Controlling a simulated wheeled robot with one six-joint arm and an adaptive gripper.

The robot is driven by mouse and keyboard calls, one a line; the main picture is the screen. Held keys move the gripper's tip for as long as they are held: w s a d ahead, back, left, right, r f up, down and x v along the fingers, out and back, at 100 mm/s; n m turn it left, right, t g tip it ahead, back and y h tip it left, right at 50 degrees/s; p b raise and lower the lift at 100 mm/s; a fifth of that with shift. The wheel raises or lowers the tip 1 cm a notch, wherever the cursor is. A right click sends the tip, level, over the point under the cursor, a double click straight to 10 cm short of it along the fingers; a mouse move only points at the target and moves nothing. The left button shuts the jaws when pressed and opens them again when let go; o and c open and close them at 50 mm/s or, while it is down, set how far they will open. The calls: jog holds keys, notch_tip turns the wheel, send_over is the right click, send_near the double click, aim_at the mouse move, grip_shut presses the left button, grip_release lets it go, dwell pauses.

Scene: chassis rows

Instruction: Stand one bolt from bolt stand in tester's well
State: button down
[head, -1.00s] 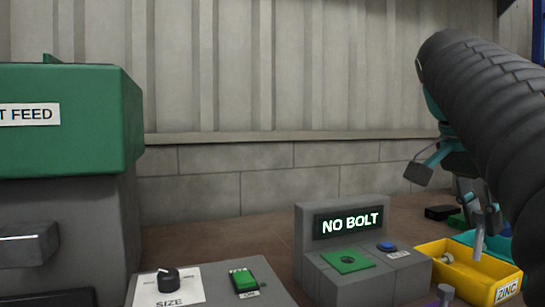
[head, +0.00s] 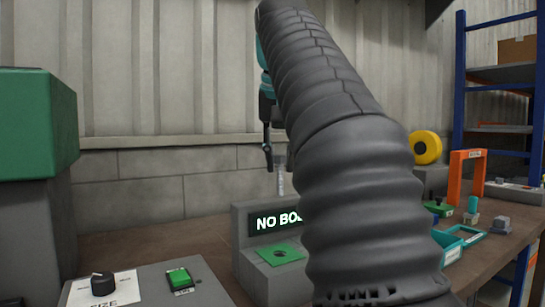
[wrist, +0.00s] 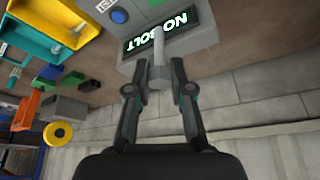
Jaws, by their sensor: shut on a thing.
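My gripper (head: 272,155) is shut on a silver bolt (head: 281,181), which hangs upright with its shank down. In the wrist view, the bolt (wrist: 158,48) is between the two fingertips (wrist: 158,84), with its wider head at the fingers. The grey tester (head: 243,222) has a lit display, partly hidden by my arm, reading "NO BOLT" in the wrist view. The tester's well is the dark hole in the green plate (head: 273,258). The bolt is above the tester, apart from the plate. I cannot make out the bolt stand.
A yellow tray (wrist: 87,14) with bolts and a teal tray (head: 462,236) lie to the tester's right. An orange frame (head: 458,175) and a yellow roll (head: 426,147) stand farther right. A panel with a black knob (head: 103,283) and green switch (head: 178,277) is at front left.

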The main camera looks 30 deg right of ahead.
aim_at(280, 191)
notch_tip(280, 191, down, 7)
jog(key=b, duration=0.3)
jog(key=shift+f, duration=0.15)
jog(key=shift+f+b, duration=1.1)
jog(key=shift+f, duration=0.45)
jog(key=shift+p, duration=0.4)
jog(key=shift+f, duration=0.2)
jog(key=shift+f+b, duration=0.35)
jog(key=shift+b, duration=0.05)
jog(key=shift+f+b, duration=1.15)
jog(key=shift+f, duration=0.4)
jog(key=c, duration=0.9)
grip_release()
jog(key=shift+c, duration=0.2)
jog(key=v, duration=0.7)
jog(key=shift+r, duration=0.2)
